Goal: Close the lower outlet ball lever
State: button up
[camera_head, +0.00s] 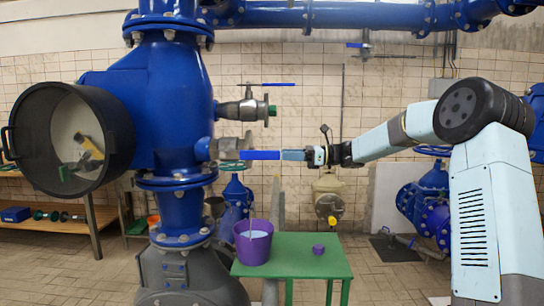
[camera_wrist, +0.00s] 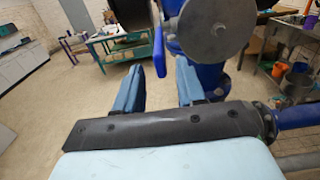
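The lower outlet valve (camera_head: 232,146) is a grey metal fitting on the right side of the big blue vessel. Its blue lever (camera_head: 260,155) points right, roughly level, towards my gripper (camera_head: 284,155). In the wrist view my gripper (camera_wrist: 158,76) is open, with a blue finger on each side. The lever (camera_wrist: 159,52) shows there as a narrow blue bar, seen in the gap between the fingertips and nearer the left one. Whether it touches a finger is not clear. A round grey metal face (camera_wrist: 214,28) is just beyond the right finger.
The upper outlet valve (camera_head: 246,108), with a blue lever (camera_head: 278,84), sits close above.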

aim_at(267, 154)
jog(key=a, duration=0.7)
jog(key=shift+w+a, duration=0.15)
jog(key=shift+a, duration=0.15)
jog(key=shift+c, duration=0.2)
grip_shut()
